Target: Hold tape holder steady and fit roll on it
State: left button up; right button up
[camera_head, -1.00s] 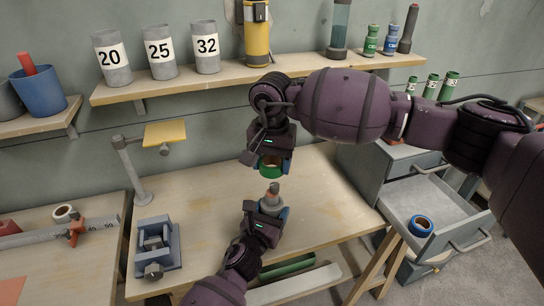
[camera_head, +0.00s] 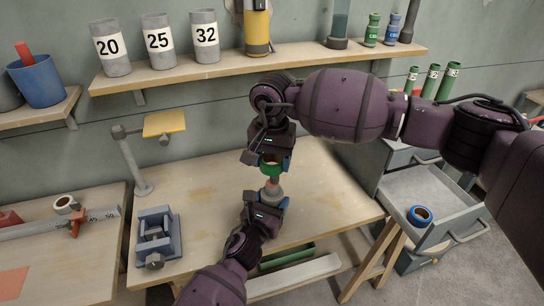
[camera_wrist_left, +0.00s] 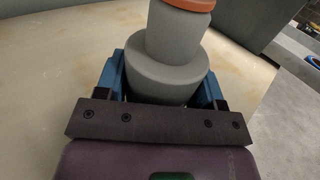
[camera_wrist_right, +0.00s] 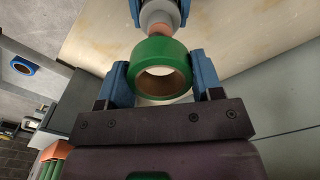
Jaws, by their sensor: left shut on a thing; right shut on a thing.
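The tape holder (camera_wrist_left: 168,68) is a grey stepped post with an orange tip. My left gripper (camera_head: 269,200) is shut around its wide base, and the post stands between the blue fingers in the left wrist view. The green tape roll (camera_wrist_right: 160,72) is held between the blue fingers of my right gripper (camera_head: 271,158). In the head view the green roll (camera_head: 270,168) is just above the orange tip of the holder. In the right wrist view the holder (camera_wrist_right: 157,15) shows beyond the roll, outside its hole. Whether roll and tip touch is unclear.
The wooden workbench (camera_head: 205,215) carries a grey vise (camera_head: 157,237) and a lamp-like stand (camera_head: 138,170) at left. An open drawer (camera_head: 425,200) at right holds a blue roll (camera_head: 420,216). A wall shelf (camera_head: 180,78) with labelled cups is behind. The bench middle is mostly clear.

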aim_at(272, 182)
jog(key=shift+f, duration=3.9)
dwell(1.9)
jog(key=o, duration=0.9)
jog(key=shift+r, duration=0.1)
notch_tip(272, 182, up, 12)
jog(key=shift+f, duration=0.1)
dwell(0.3)
pick_arm(q)
jog(key=o, duration=1.1)
